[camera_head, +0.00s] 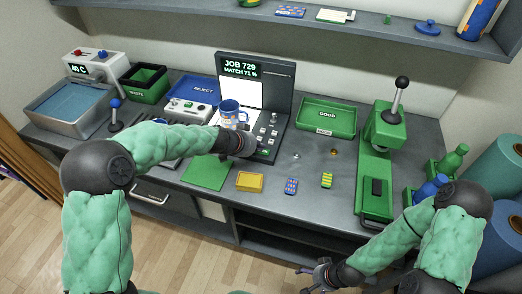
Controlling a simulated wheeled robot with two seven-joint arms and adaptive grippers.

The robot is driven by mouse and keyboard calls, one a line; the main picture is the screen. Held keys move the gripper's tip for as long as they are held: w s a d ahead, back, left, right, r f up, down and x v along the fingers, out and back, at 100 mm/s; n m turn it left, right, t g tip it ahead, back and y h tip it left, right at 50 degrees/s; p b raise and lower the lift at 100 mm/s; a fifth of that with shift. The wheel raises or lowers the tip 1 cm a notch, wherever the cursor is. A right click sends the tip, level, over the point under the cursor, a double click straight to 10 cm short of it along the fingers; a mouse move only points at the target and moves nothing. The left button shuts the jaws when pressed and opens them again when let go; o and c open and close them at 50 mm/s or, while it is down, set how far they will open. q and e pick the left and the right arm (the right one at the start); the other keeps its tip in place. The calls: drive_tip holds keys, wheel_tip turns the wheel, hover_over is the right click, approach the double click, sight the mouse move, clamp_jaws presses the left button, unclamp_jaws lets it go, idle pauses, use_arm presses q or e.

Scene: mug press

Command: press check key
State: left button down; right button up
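A dark inspection station (284,92) stands at the back middle, with a lit screen (240,68) reading "JOB 729 MATCH 71 %". Several small keys (273,120) sit on its right side, and a green key (264,152) is low at its front. I cannot read the key labels. A blue patterned mug (230,112) stands before the white panel. My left gripper (250,146) is at the station's front, just left of the green key; its fingers are small and dark, and contact is unclear. My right gripper (316,276) is open and empty, low in front of the table.
A green GOOD tray (326,118) and a green lever press (380,150) stand to the right. A blue REJECT tray (200,90) is behind left. A green mat (206,173), a yellow tray (249,182) and two small patterned pieces lie along the front.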

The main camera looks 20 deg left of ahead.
idle(0.4)
use_arm(q)
drive_tip(key=shift+r+p, duration=0.5)
drive_tip(key=shift+r, duration=0.35)
drive_tip(key=shift+r+p, duration=1.85)
drive_tip(key=shift+r, duration=0.6)
